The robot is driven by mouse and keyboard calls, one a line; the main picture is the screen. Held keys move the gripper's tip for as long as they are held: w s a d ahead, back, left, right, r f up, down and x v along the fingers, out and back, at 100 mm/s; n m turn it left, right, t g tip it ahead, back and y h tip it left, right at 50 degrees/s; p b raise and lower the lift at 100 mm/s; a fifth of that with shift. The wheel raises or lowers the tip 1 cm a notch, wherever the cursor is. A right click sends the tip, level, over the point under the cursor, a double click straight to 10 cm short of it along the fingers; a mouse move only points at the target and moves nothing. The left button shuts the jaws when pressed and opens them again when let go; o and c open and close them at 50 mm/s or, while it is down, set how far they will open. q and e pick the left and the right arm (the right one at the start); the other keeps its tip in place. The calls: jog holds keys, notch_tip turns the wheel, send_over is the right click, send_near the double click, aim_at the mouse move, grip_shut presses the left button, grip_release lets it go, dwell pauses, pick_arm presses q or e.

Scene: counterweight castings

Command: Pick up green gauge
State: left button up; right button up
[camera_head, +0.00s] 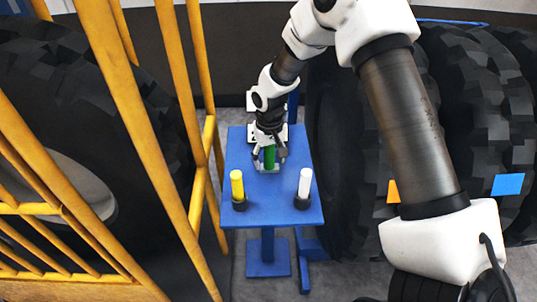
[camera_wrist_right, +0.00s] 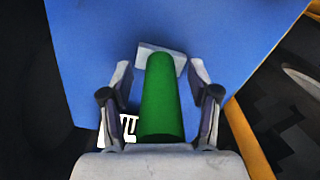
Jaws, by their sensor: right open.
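The green gauge (camera_head: 269,157) is a green cylinder standing upright on the blue table, with a pale grey base piece at its foot. My right gripper (camera_head: 269,160) is over it, reaching down from the far side. In the right wrist view the green gauge (camera_wrist_right: 162,100) lies between the two open fingers of the right gripper (camera_wrist_right: 161,85), with a gap on each side. The grey base piece (camera_wrist_right: 160,58) shows at the gauge's far end. My left gripper is not in view.
The blue table (camera_head: 275,215) also bears a yellow cylinder (camera_head: 237,185) and a white cylinder (camera_head: 304,183), each in a dark holder near the front corners. A yellow railing (camera_head: 130,100) stands on the left. Large black tyres (camera_head: 335,150) flank the table closely.

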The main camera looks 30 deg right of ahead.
jog(key=shift+w+f, duration=0.1)
jog(key=shift+f, duration=0.25)
jog(key=shift+c, duration=0.7)
jog(key=shift+s+r, duration=0.1)
jog(key=shift+s, duration=0.1)
jog(key=c, duration=0.9)
jog(key=shift+r, duration=0.1)
